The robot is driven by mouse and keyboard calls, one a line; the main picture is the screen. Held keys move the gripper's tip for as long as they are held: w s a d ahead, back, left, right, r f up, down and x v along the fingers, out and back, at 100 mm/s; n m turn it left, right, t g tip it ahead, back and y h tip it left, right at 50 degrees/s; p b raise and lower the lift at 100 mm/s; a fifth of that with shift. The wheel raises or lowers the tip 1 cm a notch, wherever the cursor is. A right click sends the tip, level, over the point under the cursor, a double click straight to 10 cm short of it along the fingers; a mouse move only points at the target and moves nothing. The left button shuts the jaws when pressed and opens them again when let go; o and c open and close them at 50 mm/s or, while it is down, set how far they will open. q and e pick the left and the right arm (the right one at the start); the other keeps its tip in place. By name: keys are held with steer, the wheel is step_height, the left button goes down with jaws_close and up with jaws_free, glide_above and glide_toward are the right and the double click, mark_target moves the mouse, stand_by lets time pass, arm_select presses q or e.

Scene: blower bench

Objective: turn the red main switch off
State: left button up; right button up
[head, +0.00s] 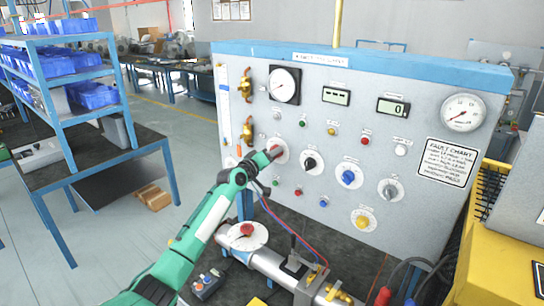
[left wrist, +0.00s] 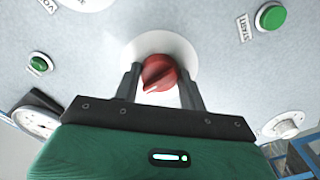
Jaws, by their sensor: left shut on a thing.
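The red main switch (left wrist: 160,75) is a round red knob with a pale pointer mark on a white round plate. It shows in the left wrist view between the two dark fingers of my left gripper (left wrist: 161,84), which is shut on it. In the head view my left gripper (head: 262,163) reaches the panel from the left and covers part of the red knob (head: 276,151) and its white plate. The pointer mark aims toward the lower left in the left wrist view. My right gripper is not in view.
The panel (head: 440,215) carries a black knob (head: 310,163), a blue knob (head: 348,177), a grey knob (head: 390,190) and a yellow knob (head: 361,222) to the right. Below stands a pipe with a red-centred round part (head: 247,231). A yellow machine (head: 490,260) stands at right.

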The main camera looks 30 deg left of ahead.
arm_select(q)
steer(key=n+p, duration=0.2)
steer(key=n, duration=0.6)
steer(key=shift+r+p, duration=0.15)
steer(key=shift+p, duration=0.2)
steer(key=shift+n, duration=0.4)
steer(key=o, duration=1)
steer(key=shift+c, duration=0.2)
